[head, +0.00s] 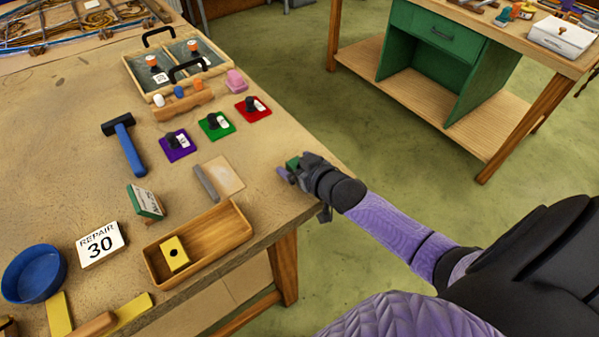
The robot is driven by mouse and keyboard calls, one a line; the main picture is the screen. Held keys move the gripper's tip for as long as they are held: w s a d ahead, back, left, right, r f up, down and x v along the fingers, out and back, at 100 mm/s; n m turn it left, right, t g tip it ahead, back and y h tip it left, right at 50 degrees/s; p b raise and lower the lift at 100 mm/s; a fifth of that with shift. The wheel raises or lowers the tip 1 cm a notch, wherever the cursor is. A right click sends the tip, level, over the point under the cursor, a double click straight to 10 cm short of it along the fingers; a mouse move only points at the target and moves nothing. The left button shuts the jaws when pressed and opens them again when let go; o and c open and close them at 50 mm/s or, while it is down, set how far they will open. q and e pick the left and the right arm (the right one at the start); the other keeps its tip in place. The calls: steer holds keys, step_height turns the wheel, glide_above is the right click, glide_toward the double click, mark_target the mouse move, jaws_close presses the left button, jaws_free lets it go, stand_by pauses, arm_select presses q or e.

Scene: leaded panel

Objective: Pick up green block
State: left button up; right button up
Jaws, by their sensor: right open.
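A small green block (292,162) sits at the right edge of the workbench, partly hidden by my right gripper. My right gripper (287,172) is open and reaches in from the right at the bench edge, with its fingers right at the block. I cannot tell whether the fingers touch it or stand on both sides of it. My left gripper is not in view.
Left of the gripper lie a beige slab with a grey bar (207,183) and a wooden tray (203,241) holding a yellow block (174,254). Purple, green and red plates (268,113) lie further back. A second bench (374,68) stands across the floor.

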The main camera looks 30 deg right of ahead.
steer(key=shift+c, duration=0.6)
jaws_close()
step_height(320, 180, up, 10)
steer(key=p, duration=0.4)
steer(key=shift+r, duration=0.1)
steer(key=w+a+r+b, duration=0.2)
steer(key=a+r+b, duration=0.2)
steer(key=a+r, duration=0.35)
steer(key=s+a+r+m+h+b, duration=0.1)
steer(key=s+a+r+b, duration=0.2)
steer(key=s+r, duration=0.35)
steer(key=p, duration=0.7)
glide_above(297, 164)
step_height(297, 164, down, 14)
steer(key=shift+f+n+y, duration=0.1)
steer(key=shift+n+y, duration=0.3)
